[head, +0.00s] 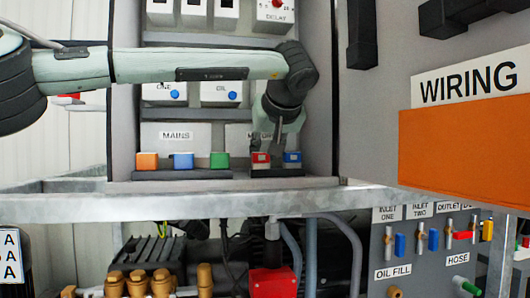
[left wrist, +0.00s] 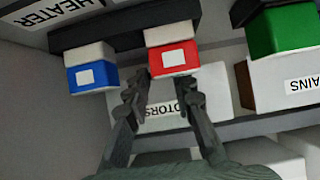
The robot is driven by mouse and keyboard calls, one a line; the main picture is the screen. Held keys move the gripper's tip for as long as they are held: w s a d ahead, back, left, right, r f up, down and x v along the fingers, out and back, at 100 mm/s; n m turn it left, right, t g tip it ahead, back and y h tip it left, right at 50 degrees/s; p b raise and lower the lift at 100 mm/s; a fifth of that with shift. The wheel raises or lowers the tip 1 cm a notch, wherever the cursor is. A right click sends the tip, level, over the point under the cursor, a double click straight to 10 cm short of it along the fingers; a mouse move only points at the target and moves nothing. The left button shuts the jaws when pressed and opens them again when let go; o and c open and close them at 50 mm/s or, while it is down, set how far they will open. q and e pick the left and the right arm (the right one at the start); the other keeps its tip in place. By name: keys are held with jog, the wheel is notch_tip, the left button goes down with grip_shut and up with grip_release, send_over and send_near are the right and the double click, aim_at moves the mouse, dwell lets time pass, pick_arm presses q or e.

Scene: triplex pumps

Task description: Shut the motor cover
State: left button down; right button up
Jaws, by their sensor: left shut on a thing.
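The red motor cover (head: 260,158) is a small block with a pale patch on a dark strip, right of centre on the cabinet shelf. It shows larger in the left wrist view (left wrist: 175,60), with a partly hidden label reading "…OTORS" (left wrist: 165,112) beside it. My left gripper (head: 268,148) reaches down over it from above. In the left wrist view its two fingers (left wrist: 168,82) end at the sides of the red block, shut on it. The fingers hide some of the label, and the exact contact is hard to see. My right gripper is not in view.
A blue block (head: 292,157) stands close to the right of the red one. Orange (head: 147,161), blue (head: 182,160) and green (head: 219,160) blocks sit under the MAINS label (head: 176,135) to the left. A grey rail (head: 200,207) runs along the front.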

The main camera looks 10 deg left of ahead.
pick_arm(q)
jog(key=c, duration=1.3)
grip_release()
jog(key=v, duration=1.2)
